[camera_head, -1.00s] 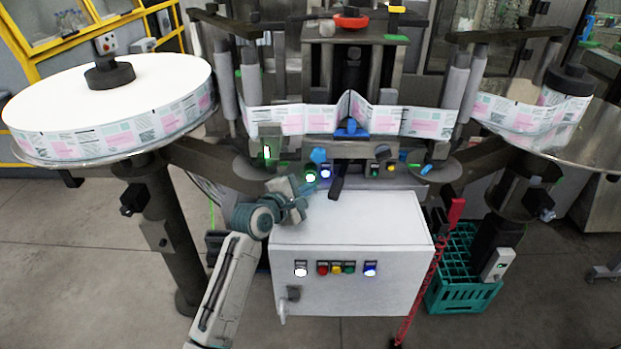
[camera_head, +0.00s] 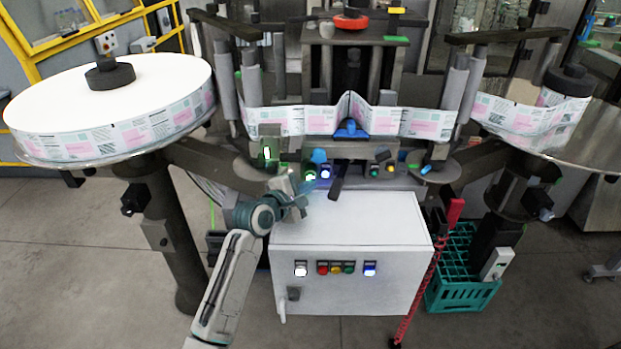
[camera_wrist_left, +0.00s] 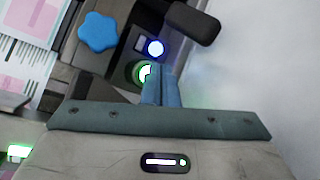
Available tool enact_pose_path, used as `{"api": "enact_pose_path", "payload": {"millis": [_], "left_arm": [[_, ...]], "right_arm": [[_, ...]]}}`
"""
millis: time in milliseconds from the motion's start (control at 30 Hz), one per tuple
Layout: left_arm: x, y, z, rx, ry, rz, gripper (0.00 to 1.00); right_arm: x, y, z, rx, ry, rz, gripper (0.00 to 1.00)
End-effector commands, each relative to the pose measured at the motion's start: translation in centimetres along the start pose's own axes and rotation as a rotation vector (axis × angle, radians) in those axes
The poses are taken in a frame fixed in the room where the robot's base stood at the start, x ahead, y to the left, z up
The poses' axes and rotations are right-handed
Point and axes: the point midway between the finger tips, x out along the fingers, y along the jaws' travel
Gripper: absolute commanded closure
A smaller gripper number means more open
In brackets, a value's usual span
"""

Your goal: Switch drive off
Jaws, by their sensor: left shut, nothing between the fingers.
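My left gripper (camera_head: 308,187) is shut and empty, its fingertips just in front of the small panel on the labeller. In the left wrist view the shut blue-grey fingers (camera_wrist_left: 161,84) partly cover a green-lit round button (camera_wrist_left: 144,73); I cannot tell whether they touch it. That button also shows in the head view (camera_head: 310,176). A blue-lit button (camera_wrist_left: 155,47) sits beside it, also in the head view (camera_head: 325,172). A black handle (camera_wrist_left: 190,20) sticks out close by. No drive label is readable. My right gripper is not in view.
The white cabinet (camera_head: 350,265) below carries a row of lit buttons and a lever. A blue star knob (camera_wrist_left: 97,32) is near the fingers. The label reel (camera_head: 110,100) stands left; a green crate (camera_head: 460,292) and red coiled cable (camera_head: 425,285) are at right.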

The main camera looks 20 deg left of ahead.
Motion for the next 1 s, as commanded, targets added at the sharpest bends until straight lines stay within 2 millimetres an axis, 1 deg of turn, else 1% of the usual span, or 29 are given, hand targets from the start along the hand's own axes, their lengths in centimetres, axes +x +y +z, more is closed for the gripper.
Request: {"api": "enact_pose_path", "payload": {"millis": [1000], "left_arm": [[0.73,0.42,-0.39,0.000,0.000,0.001,1.00]], "right_arm": [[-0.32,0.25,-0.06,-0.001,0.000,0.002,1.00]]}}
